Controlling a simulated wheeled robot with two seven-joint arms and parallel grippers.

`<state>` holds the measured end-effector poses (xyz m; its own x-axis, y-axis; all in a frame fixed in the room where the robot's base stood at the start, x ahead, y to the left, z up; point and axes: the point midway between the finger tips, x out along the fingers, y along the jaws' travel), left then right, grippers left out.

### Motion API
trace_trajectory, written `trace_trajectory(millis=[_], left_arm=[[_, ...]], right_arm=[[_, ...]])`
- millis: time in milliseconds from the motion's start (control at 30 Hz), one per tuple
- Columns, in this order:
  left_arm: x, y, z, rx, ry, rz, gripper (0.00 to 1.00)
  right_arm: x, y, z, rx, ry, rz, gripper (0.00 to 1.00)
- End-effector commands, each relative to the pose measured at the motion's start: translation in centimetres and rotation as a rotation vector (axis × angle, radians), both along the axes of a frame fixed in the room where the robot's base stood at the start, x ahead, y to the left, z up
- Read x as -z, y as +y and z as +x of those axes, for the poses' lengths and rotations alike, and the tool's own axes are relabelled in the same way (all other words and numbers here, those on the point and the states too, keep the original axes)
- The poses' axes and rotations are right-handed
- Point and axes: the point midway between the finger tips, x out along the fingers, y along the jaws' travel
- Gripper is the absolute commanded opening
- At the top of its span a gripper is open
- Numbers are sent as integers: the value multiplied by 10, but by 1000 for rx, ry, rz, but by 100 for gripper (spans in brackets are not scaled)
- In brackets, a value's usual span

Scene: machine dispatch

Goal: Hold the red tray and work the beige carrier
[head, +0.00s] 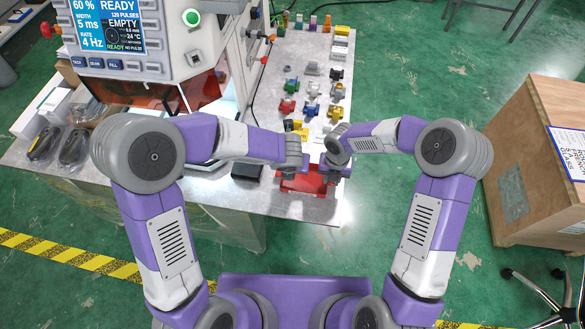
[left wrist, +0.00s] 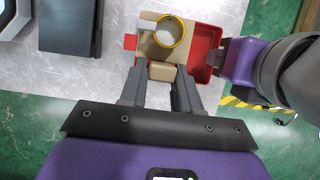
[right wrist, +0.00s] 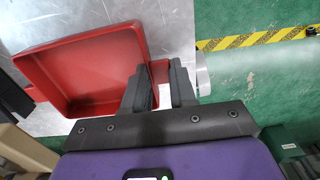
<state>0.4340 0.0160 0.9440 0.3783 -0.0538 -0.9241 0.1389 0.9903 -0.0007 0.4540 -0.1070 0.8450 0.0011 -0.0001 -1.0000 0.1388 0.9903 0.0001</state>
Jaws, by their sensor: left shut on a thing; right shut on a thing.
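The red tray (head: 303,184) is at the near right corner of the table in the head view. It fills the left of the right wrist view (right wrist: 85,75), and its visible inside is empty. The beige carrier (left wrist: 165,50), with a yellow-rimmed round opening, overlaps the tray (left wrist: 206,60) in the left wrist view. I cannot tell whether it rests in the tray or is above it. My left gripper (left wrist: 161,85) is shut on the carrier's near beige block. My right gripper (right wrist: 161,80) is shut on the tray's edge. In the head view, my arms hide most of the carrier.
Several small colored parts (head: 312,90) stand in rows on the table beyond the tray. A machine with a screen (head: 110,27) stands at the left. A dark box (head: 247,171) lies left of the tray. A wooden crate (head: 520,150) is on the floor at right.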

Motion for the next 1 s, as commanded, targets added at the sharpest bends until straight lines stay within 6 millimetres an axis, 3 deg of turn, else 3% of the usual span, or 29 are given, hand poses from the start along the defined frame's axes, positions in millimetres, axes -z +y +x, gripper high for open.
trace_trajectory(millis=[167, 200, 367, 733, 1000], left_arm=[[0, 0, 0, 0, -1, 0, 0], [0, 0, 0, 0, -1, 0, 0], [0, 0, 0, -1, -1, -1, 0], [0, 0, 0, -1, -1, -1, 0], [0, 0, 0, -1, -1, -1, 0]], right_arm=[[0, 0, 0, 0, 0, 0, 0], [0, 0, 0, 0, 0, 0, 32], [0, 0, 0, 0, 0, 0, 56], [-7, 0, 1, 0, -3, 1, 56], [-57, -1, 1, 2, -6, 0, 56]])
